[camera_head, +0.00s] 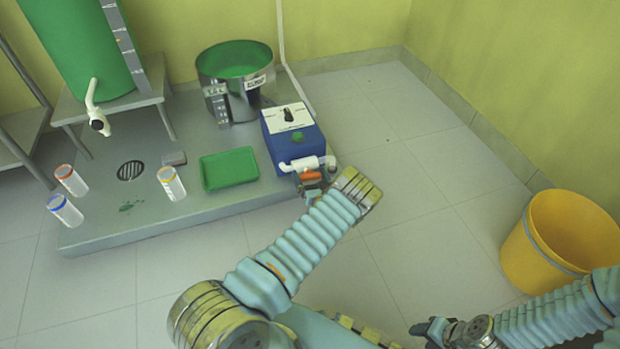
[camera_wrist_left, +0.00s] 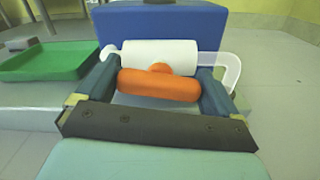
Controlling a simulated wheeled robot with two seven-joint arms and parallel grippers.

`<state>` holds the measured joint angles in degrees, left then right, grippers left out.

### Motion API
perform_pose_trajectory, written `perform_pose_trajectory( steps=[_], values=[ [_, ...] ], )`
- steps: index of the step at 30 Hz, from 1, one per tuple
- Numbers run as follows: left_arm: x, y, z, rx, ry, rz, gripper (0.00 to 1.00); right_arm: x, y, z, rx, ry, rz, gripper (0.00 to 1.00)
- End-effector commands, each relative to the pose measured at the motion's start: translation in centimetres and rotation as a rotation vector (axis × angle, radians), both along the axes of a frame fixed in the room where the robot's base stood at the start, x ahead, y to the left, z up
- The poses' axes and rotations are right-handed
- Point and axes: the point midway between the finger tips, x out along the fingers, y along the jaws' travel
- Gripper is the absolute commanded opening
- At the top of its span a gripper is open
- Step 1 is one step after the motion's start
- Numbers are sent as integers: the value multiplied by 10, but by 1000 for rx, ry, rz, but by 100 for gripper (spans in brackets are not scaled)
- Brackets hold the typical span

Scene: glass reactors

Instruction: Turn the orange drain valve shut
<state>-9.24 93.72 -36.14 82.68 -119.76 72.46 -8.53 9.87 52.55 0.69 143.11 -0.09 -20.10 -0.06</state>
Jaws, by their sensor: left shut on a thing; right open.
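The orange drain valve (camera_wrist_left: 160,86) is a short, rounded handle on a white pipe fitting (camera_wrist_left: 160,55) at the front of a blue box (camera_wrist_left: 165,23). In the left wrist view it lies crosswise between the two fingers of my left gripper (camera_wrist_left: 158,93), which is shut on it. In the head view the orange handle (camera_head: 311,178) shows under the white pipe, partly hidden by my left wrist. My left gripper (camera_head: 312,190) is mostly hidden there too. My right gripper (camera_head: 428,328) is at the bottom right, open and empty, away from the valve.
The blue box (camera_head: 297,145) stands on a low grey platform (camera_head: 215,205). A yellow bucket (camera_head: 545,255) stands at the right. The middle floor is clear.

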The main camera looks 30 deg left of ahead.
Motion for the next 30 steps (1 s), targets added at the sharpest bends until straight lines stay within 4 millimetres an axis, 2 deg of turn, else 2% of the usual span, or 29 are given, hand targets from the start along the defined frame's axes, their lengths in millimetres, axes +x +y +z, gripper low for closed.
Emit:
perform_pose_trajectory(
  steps=[12,30],
  values=[
    [0,-2,-3,250,295,-2,64,1,0,-21,-2,-4,-3,49],
    [0,-2,-3,619,729,-1,64,2,-1,-31,-2,-7,-5,49]
  ],
)
